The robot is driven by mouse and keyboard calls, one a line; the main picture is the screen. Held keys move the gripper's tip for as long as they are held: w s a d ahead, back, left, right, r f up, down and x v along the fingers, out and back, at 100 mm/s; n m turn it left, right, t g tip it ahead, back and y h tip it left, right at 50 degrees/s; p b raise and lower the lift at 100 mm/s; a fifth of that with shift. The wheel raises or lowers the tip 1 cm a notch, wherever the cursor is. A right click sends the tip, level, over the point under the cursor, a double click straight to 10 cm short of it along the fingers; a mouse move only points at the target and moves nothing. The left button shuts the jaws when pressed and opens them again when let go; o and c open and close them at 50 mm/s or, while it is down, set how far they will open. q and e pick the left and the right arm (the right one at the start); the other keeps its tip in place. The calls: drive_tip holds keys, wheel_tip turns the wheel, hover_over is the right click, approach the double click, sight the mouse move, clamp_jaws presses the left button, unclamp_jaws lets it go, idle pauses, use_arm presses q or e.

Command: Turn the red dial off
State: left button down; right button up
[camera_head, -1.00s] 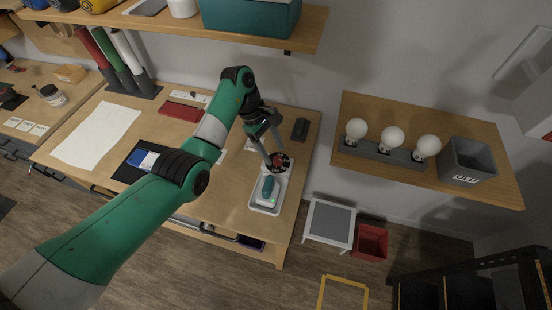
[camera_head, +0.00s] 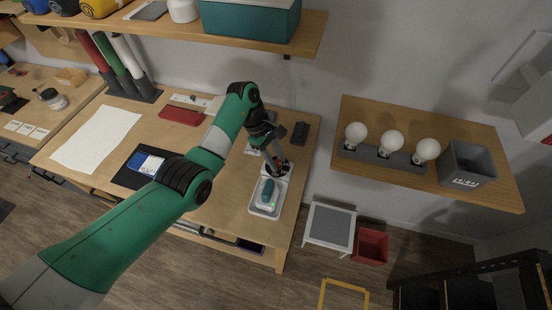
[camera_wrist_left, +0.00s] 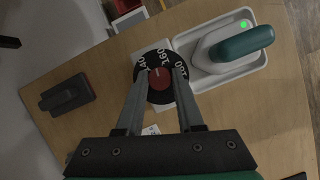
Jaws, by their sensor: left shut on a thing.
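The red dial (camera_wrist_left: 159,78) is a round red knob with a pale mark, set in a black disc with white numbers. It shows in the left wrist view between my gripper's two fingers. In the head view the dial's black disc (camera_head: 286,168) sits on a white base on the wooden table, partly hidden by the fingers. My left gripper (camera_head: 275,168) points down at it from above, shut on the dial; its fingers also show in the left wrist view (camera_wrist_left: 158,76). My right gripper is not in view.
A teal-handled tool (camera_head: 268,190) with a green light lies in a white tray (camera_head: 254,208) in front of the dial. A dark block (camera_head: 300,132) stands behind. A shelf with several bulbs (camera_head: 391,142) is to the right. The table's right edge is close.

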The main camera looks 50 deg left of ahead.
use_arm(q)
drive_tip(key=shift+r+p, duration=0.2)
drive_tip(key=shift+p, duration=0.3)
drive_tip(key=n+p, duration=0.2)
drive_tip(key=p, duration=0.1)
drive_tip(key=n+t+y+p, duration=0.1)
drive_tip(key=n+p, duration=0.1)
drive_tip(key=p, duration=0.2)
drive_tip(key=n+t+p, duration=0.1)
drive_tip(key=n+p, duration=0.1)
drive_tip(key=p, duration=0.1)
drive_tip(key=shift+s+d+r+n+p, duration=0.15)
drive_tip(key=shift+d+n+p, duration=0.05)
drive_tip(key=shift+n+p, duration=0.15)
drive_tip(key=shift+f+n+t+y+p, duration=0.25)
drive_tip(key=shift+n+y+p, duration=0.35)
drive_tip(key=shift+n+p, duration=0.65)
drive_tip(key=c, duration=0.5)
unclamp_jaws()
drive_tip(key=shift+c, duration=0.2)
drive_tip(key=v, duration=1.1)
drive_tip(key=shift+s+r, duration=0.2)
